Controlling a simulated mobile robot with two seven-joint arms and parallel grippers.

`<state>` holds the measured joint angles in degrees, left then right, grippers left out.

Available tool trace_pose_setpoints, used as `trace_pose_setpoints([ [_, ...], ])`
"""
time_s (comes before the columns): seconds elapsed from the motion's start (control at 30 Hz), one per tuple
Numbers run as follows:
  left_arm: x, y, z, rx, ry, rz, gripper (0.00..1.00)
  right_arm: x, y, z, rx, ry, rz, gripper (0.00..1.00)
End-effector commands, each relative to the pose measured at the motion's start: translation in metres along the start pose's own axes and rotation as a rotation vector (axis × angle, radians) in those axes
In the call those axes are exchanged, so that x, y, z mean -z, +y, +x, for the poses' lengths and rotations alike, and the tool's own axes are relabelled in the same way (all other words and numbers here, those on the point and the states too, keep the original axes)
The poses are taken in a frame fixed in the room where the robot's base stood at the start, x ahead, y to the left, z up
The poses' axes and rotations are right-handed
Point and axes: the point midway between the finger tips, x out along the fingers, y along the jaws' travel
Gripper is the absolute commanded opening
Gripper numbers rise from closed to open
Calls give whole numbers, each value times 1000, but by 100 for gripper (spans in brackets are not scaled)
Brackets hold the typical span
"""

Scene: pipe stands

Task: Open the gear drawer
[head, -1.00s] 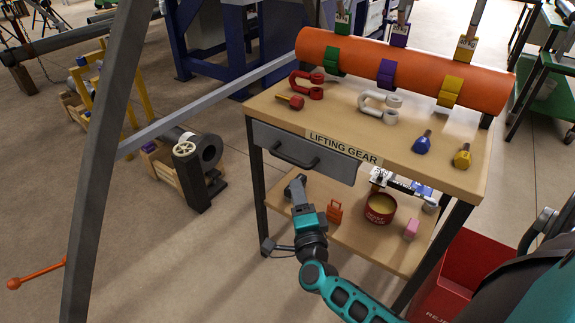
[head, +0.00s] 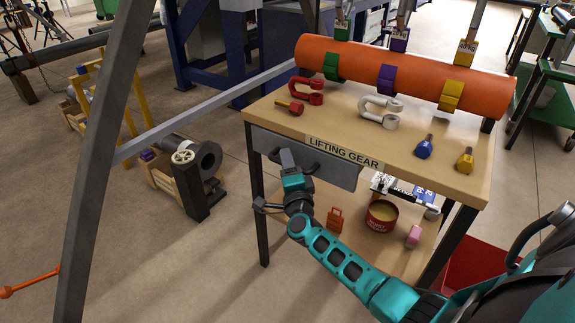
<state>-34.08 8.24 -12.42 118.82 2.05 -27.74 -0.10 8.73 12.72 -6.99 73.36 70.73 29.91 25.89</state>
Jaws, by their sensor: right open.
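The gear drawer (head: 338,174) is a grey front set under the bench top, beneath a label reading LIFTING GEAR (head: 343,151). It looks shut. Its dark bar handle (head: 311,169) is partly hidden behind my right gripper (head: 287,157). My right gripper is open and at the left-middle part of the handle, in front of the drawer face. I cannot tell whether its fingers straddle the bar or touch it. My left gripper is not in view.
On the bench top (head: 330,120) lie red (head: 312,90) and white (head: 380,110) shackles, bolts and an orange pipe (head: 420,72) with coloured slings. The lower shelf holds a red tin (head: 381,215) and small items. A slanted grey post (head: 100,160) stands left.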

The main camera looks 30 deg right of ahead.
Motion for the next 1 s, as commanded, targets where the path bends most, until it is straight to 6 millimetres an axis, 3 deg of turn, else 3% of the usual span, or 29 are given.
trace_pose_setpoints([
  [0.47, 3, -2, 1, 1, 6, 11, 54, 0, 0, 0, 0, 0, 0, 0],
  [1.0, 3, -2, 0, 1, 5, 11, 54, -1, 0, -1, 0, 0, 0, 0],
])
